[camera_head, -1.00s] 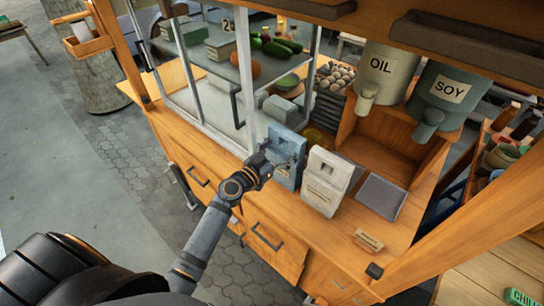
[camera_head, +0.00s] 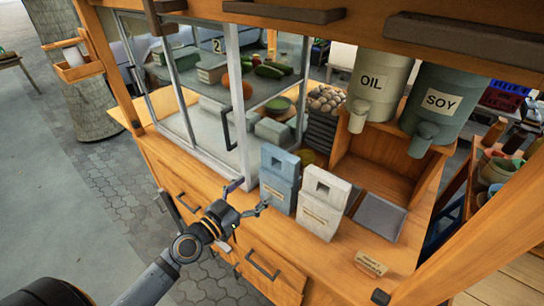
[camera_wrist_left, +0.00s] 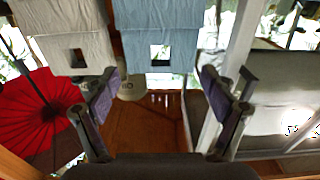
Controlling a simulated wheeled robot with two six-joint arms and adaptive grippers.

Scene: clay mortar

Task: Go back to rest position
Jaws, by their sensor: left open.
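My left gripper (camera_head: 249,197) is open and empty, over the front edge of the wooden counter (camera_head: 330,262). Its two fingers also show apart in the left wrist view (camera_wrist_left: 159,82). The blue box (camera_head: 280,176) stands upright on the counter, just beyond the fingertips and apart from them. The white box (camera_head: 322,204) stands to its right. Both boxes appear upside down at the top of the left wrist view, the blue one (camera_wrist_left: 160,22) ahead of the fingers and the white one (camera_wrist_left: 68,30) to the left. My right gripper is not in view.
A glass case (camera_head: 190,110) with vegetables stands behind the gripper. OIL (camera_head: 375,95) and SOY (camera_head: 440,105) dispensers are at the back right. A grey tray (camera_head: 380,217) and a small sign (camera_head: 371,263) lie on the counter.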

